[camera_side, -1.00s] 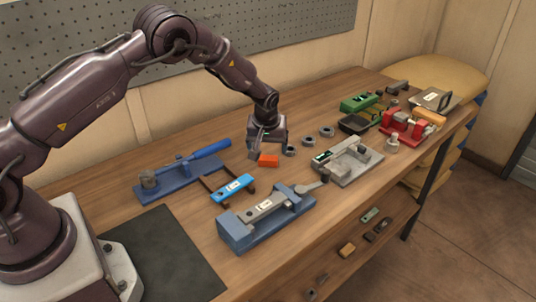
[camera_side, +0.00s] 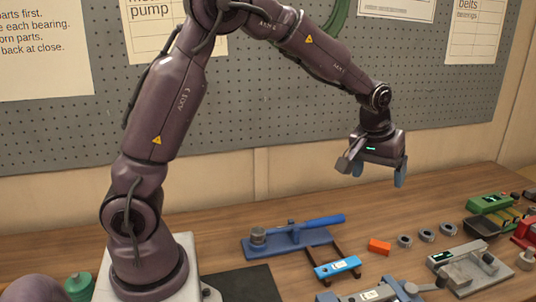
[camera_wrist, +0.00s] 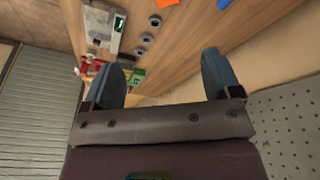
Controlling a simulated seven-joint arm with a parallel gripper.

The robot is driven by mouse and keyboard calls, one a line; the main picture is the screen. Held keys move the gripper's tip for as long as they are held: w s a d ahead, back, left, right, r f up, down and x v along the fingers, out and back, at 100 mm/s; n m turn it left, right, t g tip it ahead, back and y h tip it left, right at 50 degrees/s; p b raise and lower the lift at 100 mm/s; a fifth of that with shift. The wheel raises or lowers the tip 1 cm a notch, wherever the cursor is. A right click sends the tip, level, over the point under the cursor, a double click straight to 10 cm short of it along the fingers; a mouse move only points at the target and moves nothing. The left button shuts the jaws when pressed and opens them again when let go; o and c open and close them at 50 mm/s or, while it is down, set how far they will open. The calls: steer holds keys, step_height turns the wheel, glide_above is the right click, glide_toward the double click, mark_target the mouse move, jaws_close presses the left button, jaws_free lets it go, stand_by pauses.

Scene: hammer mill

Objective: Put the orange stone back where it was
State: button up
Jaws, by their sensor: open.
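The orange stone (camera_side: 379,246) is a small block lying on the bench between the blue labelled block and a row of grey rings. In the wrist view only an edge of the orange stone (camera_wrist: 168,3) shows at the top of the picture. My gripper (camera_side: 378,171) is open and empty, raised well above the bench and the stone, with its fingers apart. In the wrist view both blue-grey fingers of my gripper (camera_wrist: 160,72) are spread with nothing between them.
A blue clamp fixture (camera_side: 290,240) stands left of the stone, and a blue labelled block (camera_side: 337,267) lies on dark rails in front. Three grey rings (camera_side: 426,235) sit to its right, with a grey fixture (camera_side: 464,264) beyond. A pegboard (camera_side: 280,110) stands behind the bench.

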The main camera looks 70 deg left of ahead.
steer(key=s+d+r+m+t+h, duration=0.1)
steer(key=s+d+r+m, duration=0.1)
steer(key=s+r, duration=0.4)
steer(key=s+d+r+m, duration=0.15)
steer(key=s+r, duration=0.25)
steer(key=s, duration=0.4)
steer(key=s+d+m+t, duration=0.1)
steer(key=s+m, duration=0.2)
steer(key=s, duration=0.8)
steer(key=shift+s+d+f, duration=0.25)
steer(key=shift+f, duration=0.05)
